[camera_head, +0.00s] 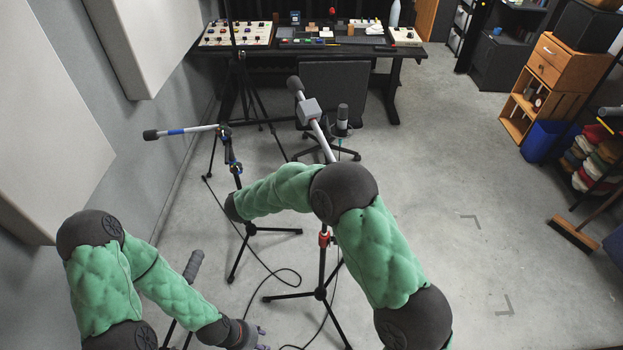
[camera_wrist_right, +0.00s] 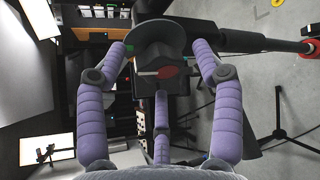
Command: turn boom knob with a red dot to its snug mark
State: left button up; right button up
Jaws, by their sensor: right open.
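In the right wrist view, a dark knob-like piece (camera_wrist_right: 153,42) sits on a dark block with a red oval mark (camera_wrist_right: 167,72). My right gripper (camera_wrist_right: 163,60) has its purple fingers spread, two beside this piece and one below it. I cannot tell whether any finger touches it. No snug mark can be made out. In the head view, my right arm hides its gripper and part of the stand with a red collar (camera_head: 325,240). My left gripper (camera_head: 259,335) is low in the head view, with small purple fingers; its opening is unclear.
A second stand carries a boom with a blue band (camera_head: 175,131), left of my right arm. A grey boom (camera_head: 314,120) rises behind my arm. Cables (camera_head: 265,268) cross the floor. A desk (camera_head: 375,52) stands at the back. The floor at right is mostly clear.

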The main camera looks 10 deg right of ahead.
jog(key=shift+w+d+f, duration=0.1)
jog(key=shift+w+d, duration=0.05)
jog(key=shift+d, duration=0.1)
jog(key=c, duration=1.1)
